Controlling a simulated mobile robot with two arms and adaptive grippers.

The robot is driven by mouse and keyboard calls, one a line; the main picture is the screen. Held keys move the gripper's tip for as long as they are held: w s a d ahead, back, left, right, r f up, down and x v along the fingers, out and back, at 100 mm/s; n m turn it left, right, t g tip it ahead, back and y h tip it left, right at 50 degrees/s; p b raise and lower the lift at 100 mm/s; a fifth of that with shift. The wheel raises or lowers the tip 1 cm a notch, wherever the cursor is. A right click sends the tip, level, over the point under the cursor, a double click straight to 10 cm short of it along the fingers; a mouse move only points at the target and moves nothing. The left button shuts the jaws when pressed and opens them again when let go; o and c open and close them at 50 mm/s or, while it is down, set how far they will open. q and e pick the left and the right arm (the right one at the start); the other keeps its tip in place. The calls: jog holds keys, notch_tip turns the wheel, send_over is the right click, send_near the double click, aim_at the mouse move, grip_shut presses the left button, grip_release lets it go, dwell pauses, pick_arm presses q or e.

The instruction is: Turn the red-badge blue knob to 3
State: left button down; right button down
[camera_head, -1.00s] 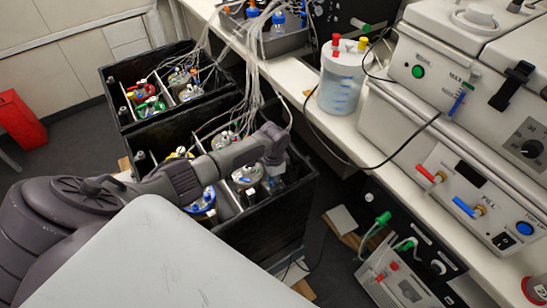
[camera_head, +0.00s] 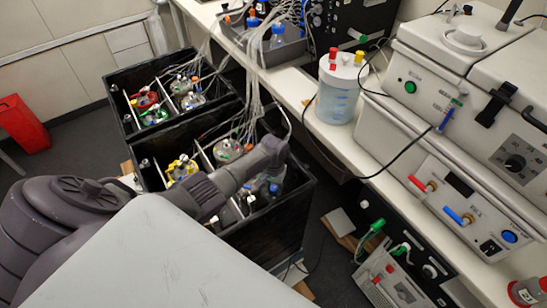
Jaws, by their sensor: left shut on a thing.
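My left gripper (camera_head: 268,168) reaches in over the right-hand compartments of the near black box (camera_head: 270,232). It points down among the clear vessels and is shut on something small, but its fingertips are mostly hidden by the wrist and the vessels. A blue cap or knob (camera_head: 273,188) shows just below it, on a clear vessel. I cannot make out a red badge on it. Other blue parts are a blue lever (camera_head: 458,215) and a blue button (camera_head: 509,236) on the white machine (camera_head: 440,185). My right gripper is not in view.
A second black box (camera_head: 130,75) with red- and green-topped vessels stands behind. Thin tubes run up from the boxes to a tray (camera_head: 268,48) on the bench. A white jar (camera_head: 340,90) stands at the bench edge. A red bin (camera_head: 22,125) is at the left.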

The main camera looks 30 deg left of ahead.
aim_at(273, 188)
pick_arm(q)
jog(key=shift+n, duration=0.4)
jog(key=shift+w, duration=0.1)
jog(key=c, duration=0.9)
grip_release()
jog(key=shift+o, duration=0.2)
notch_tip(273, 188, up, 12)
jog(key=shift+f, duration=0.1)
